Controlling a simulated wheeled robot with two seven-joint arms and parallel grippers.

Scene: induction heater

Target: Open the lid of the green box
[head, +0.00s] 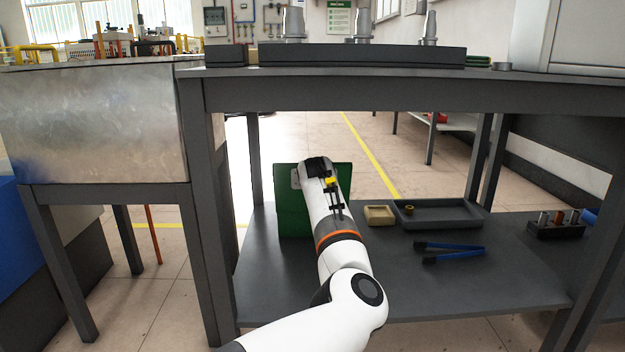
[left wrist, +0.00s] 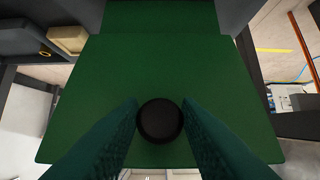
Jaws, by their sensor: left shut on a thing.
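The green box (head: 291,212) is on the lower shelf of the dark table, left of centre in the head view. Its green face looks steep there, and my left arm covers much of it. In the left wrist view a wide green panel, the lid (left wrist: 90,90), fills the middle, with a narrower green part beyond its edge. A round black knob (left wrist: 160,122) is on the panel. My left gripper (left wrist: 160,104) is shut on this knob, one finger on each side. In the head view the left gripper (head: 317,167) is at the panel's upper part. My right gripper is not seen.
Right of the box are a beige block (head: 379,215), a dark tray (head: 465,220), blue-handled tongs (head: 453,250) and a dark rack (head: 556,230). The tabletop (head: 400,76) overhangs the shelf. A table leg (head: 207,215) stands left. The shelf front is clear.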

